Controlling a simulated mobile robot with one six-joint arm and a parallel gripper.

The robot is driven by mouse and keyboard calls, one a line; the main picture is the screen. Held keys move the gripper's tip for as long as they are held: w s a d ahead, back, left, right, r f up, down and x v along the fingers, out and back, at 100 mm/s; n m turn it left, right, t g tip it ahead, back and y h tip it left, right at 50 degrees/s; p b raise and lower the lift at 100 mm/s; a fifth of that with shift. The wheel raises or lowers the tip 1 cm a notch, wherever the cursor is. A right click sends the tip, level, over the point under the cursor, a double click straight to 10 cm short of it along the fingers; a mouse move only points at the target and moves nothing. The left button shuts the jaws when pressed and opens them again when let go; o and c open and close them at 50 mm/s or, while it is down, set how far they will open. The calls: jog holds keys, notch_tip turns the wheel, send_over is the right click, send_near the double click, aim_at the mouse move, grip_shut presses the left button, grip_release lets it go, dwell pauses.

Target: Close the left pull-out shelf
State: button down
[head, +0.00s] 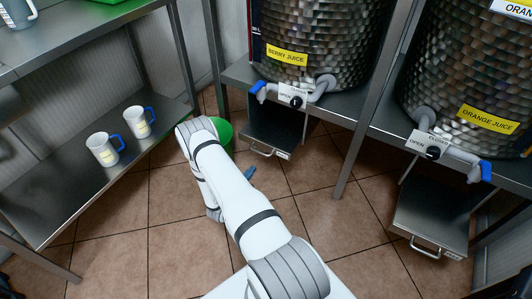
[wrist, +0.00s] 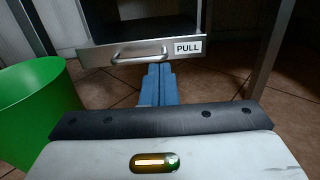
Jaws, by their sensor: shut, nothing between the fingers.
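The left pull-out shelf (head: 288,131) hangs under the berry juice counter, its dark top face visible and its front forward of the counter edge. Its metal handle (head: 264,151) shows on the front. In the wrist view the shelf front (wrist: 100,55) spans the top, with its handle (wrist: 139,53) and a PULL label (wrist: 188,47). My gripper (head: 250,173) is low in front of the shelf, its blue fingers together and empty. In the wrist view the gripper (wrist: 159,68) points at the shelf front, just right of the handle. I cannot tell whether it touches.
A green bin (head: 222,131) stands left of my gripper, and close at left in the wrist view (wrist: 38,110). The right pull-out shelf (head: 430,222) is under the orange juice tank (head: 470,70). A metal rack with two mugs (head: 104,150) is at left. Tiled floor is open between.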

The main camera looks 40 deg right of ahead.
jog(key=b, duration=0.4)
send_near(270, 147)
jog(key=x, duration=0.6)
jog(key=shift+s+d+r, duration=0.1)
jog(key=shift+d+r, duration=0.1)
jog(key=shift+d, duration=0.2)
jog(key=shift+t, duration=0.3)
